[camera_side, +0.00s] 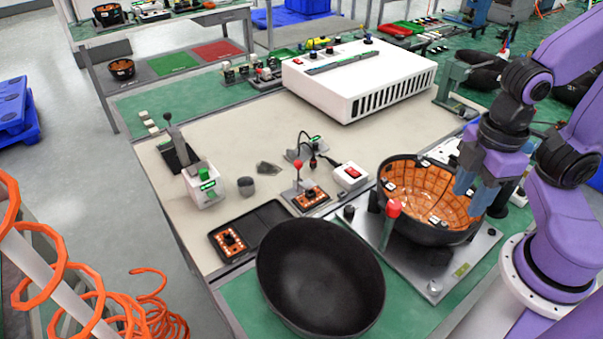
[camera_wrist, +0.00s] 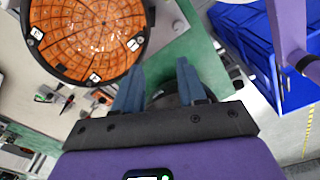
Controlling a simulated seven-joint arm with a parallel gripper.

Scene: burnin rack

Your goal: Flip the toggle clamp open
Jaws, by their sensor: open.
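The toggle clamp, with a red-tipped handle (camera_side: 393,209) standing up on a grey lever, is on the metal base plate (camera_side: 462,262), at the front left of a black bowl (camera_side: 437,234) lined with orange panels. The same bowl's orange inside shows at the top left of the wrist view (camera_wrist: 88,30). My gripper (camera_side: 470,192) has blue fingers and is at the right side of the bowl, apart from the red handle. In the wrist view my gripper (camera_wrist: 160,72) has its fingers spread with nothing between them. I cannot make out the clamp in the wrist view.
An empty black bowl (camera_side: 320,278) stands left of the base plate. A small red-knobbed lever (camera_side: 298,166), a white switch box (camera_side: 350,176) and a black tray (camera_side: 268,216) lie on the beige mat. A large white box (camera_side: 345,82) stands behind.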

